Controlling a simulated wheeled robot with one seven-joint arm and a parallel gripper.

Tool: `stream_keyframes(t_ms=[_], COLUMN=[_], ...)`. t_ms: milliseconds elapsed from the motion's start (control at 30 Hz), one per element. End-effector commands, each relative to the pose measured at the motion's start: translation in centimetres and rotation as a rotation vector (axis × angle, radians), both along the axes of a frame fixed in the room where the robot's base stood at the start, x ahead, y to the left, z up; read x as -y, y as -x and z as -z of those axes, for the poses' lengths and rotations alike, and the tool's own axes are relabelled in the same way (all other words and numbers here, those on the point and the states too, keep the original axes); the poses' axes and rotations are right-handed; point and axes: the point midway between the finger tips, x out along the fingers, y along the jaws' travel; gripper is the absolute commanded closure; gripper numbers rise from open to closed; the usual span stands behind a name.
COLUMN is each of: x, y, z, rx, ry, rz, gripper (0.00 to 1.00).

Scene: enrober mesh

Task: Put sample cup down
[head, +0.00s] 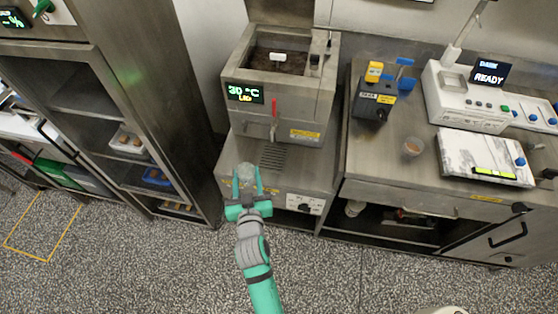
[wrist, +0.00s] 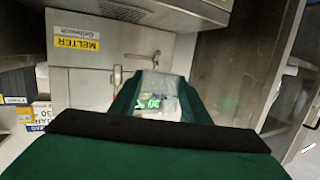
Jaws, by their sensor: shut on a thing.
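My gripper (head: 248,188) is shut on a clear, see-through sample cup (head: 245,173). In the wrist view the cup (wrist: 155,97) sits between the two green fingers, with green and pale shapes showing in or through it. The gripper with the cup is in front of the melter (head: 282,85), by the left part of its lower ledge, left of the drain grate (head: 272,156). I cannot tell whether the cup touches the ledge. Another small clear cup (head: 412,147) with something brownish stands on the steel counter (head: 372,165) to the right.
The melter has a tap (head: 273,130) with a red handle and a display reading 30 °C. A black device (head: 373,103), a white instrument showing READY (head: 470,100) and a marbled slab (head: 485,158) stand on the counter. An open rack (head: 125,120) is at left. Counter space around the small cup is bare.

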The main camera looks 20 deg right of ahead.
Motion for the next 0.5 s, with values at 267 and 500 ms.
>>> stream_keyframes(t_ms=[267,500], x=[1.4,1.9], y=[-0.5,-5.4], z=[-2.6,-0.5], rx=[0.002,0.002], ry=[-0.009,-0.009], rz=[0.043,0.042], gripper=[0.81,0.81])
